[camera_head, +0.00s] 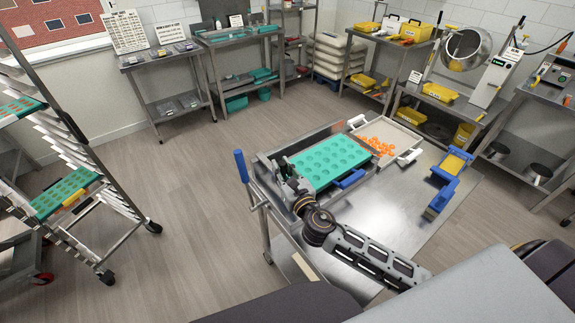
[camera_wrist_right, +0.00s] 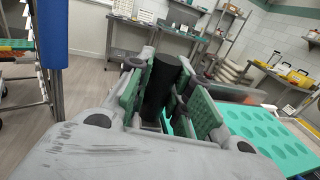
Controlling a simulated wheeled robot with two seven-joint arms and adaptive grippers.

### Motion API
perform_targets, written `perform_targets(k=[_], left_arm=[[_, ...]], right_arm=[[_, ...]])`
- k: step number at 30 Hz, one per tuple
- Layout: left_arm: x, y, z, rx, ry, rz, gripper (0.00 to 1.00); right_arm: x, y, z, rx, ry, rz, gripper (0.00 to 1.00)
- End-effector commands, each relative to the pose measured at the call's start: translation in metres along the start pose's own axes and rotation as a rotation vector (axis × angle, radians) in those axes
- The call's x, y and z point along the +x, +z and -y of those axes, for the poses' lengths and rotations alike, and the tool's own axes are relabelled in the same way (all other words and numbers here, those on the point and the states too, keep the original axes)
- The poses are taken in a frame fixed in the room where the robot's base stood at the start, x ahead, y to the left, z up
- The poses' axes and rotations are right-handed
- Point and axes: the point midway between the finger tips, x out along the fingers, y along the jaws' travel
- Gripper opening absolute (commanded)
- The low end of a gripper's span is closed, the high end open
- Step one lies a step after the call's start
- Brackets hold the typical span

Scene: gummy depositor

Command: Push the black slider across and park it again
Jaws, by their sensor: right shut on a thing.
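The black slider (camera_wrist_right: 161,86) shows in the right wrist view as a dark upright cylinder between the green-padded fingers. My right gripper (camera_wrist_right: 168,92) is shut on it. In the head view my right gripper (camera_head: 287,176) is at the left end of the depositor (camera_head: 258,158), beside the teal mould (camera_head: 330,160), which has rows of round cavities. The slider is mostly hidden there by the gripper, and its track is hard to make out. My left gripper is in neither view.
A tray (camera_head: 408,153) of orange gummies lies behind the mould. A blue upright handle (camera_head: 241,166) stands just left of my right gripper. Blue and yellow tools (camera_head: 447,178) lie on the steel table (camera_head: 400,215), whose middle is bare. A rack (camera_head: 95,170) stands at the left.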

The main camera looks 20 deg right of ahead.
Motion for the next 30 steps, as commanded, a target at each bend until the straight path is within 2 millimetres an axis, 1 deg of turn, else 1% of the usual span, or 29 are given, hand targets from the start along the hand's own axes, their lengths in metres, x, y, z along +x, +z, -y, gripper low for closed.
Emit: perform_targets(k=[1,8,9,14,24,30], left_arm=[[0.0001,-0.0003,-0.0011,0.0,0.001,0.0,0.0],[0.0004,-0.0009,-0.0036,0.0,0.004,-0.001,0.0],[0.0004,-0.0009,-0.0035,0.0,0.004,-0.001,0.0],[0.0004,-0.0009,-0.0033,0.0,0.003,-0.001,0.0],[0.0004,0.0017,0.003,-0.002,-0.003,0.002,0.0],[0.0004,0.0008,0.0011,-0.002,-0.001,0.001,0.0]], right_arm=[[-0.0013,-0.0013,-0.004,0.003,0.008,-0.002,0.0],[-0.0017,-0.0022,-0.0049,0.004,0.011,-0.003,0.0],[-0.0018,-0.0023,-0.005,0.004,0.011,-0.003,0.23],[-0.0015,-0.0021,-0.0042,0.003,0.009,-0.003,0.43],[-0.0012,-0.0013,-0.0026,0.002,0.006,-0.002,0.43],[-0.0058,-0.0019,-0.0024,0.001,0.006,-0.003,0.43]])
